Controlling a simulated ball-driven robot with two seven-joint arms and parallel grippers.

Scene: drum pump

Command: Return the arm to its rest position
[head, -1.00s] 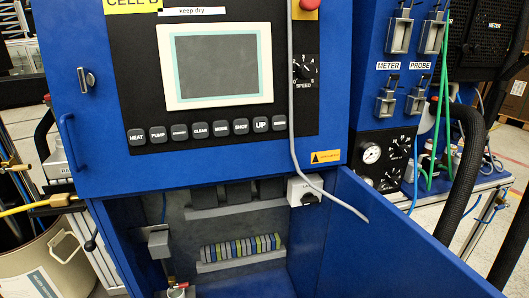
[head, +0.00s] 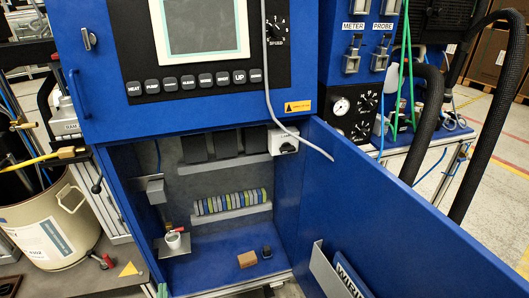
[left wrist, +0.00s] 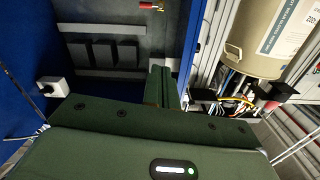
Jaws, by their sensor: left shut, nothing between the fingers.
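My left gripper (left wrist: 160,88) shows in the left wrist view as a dark green body with two narrow fingers side by side. The fingers are shut and nothing shows between them. The open blue cabinet (head: 215,265) is behind it in that view, and the beige drum (left wrist: 268,35) is at the upper right. I cannot make out the left gripper clearly in the head view. My right gripper is in neither view.
The open blue cabinet door (head: 400,215) reaches out to the lower right. A white cup (head: 173,240) stands on a small shelf inside; a brown block (head: 247,259) lies on the cabinet floor. The drum (head: 50,228) stands left. Black hoses (head: 492,125) hang right.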

